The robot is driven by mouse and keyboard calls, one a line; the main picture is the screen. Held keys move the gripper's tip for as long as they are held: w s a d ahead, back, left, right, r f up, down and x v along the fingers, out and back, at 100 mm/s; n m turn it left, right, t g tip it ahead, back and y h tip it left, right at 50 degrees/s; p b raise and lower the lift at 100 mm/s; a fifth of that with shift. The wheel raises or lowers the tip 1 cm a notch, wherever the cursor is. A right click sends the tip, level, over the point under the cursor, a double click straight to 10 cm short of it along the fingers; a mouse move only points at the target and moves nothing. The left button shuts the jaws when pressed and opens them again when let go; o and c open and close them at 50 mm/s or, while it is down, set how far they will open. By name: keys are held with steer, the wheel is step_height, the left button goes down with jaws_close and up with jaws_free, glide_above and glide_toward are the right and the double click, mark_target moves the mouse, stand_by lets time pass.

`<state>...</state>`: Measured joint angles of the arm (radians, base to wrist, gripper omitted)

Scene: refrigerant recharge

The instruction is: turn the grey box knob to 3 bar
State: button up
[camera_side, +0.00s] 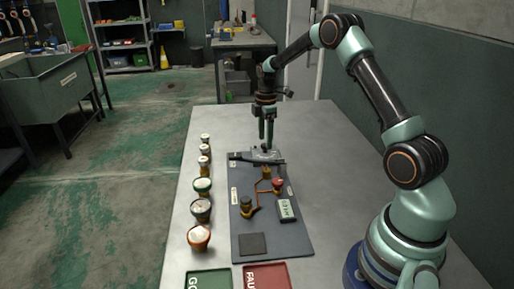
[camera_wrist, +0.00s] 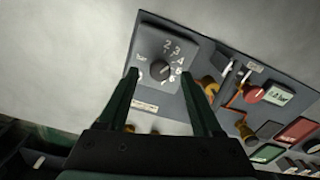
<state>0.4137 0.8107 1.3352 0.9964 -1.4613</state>
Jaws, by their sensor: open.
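The grey box (camera_wrist: 147,45) carries a round black knob (camera_wrist: 160,70) ringed by a white number scale marked "bar". The knob's pointer is too small to read. In the side view the box (camera_side: 268,156) sits at the far end of a dark board (camera_side: 275,241). My gripper (camera_wrist: 160,75) is open, with one finger on each side of the knob in the wrist view. In the side view my gripper (camera_side: 266,138) points down just above the box. I cannot tell whether the fingers touch the knob.
The board also holds brass pipework, a red knob (camera_side: 278,183), a digital display (camera_side: 287,209) and a dark-topped fitting (camera_side: 246,205). Several cups (camera_side: 199,237) line the left. A green tray (camera_side: 209,271) and a red tray (camera_side: 281,268) lie in front.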

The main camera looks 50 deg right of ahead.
mark_target(265, 145)
step_height(265, 145, up, 11)
steer(key=shift+f, duration=0.2)
stand_by(0.3)
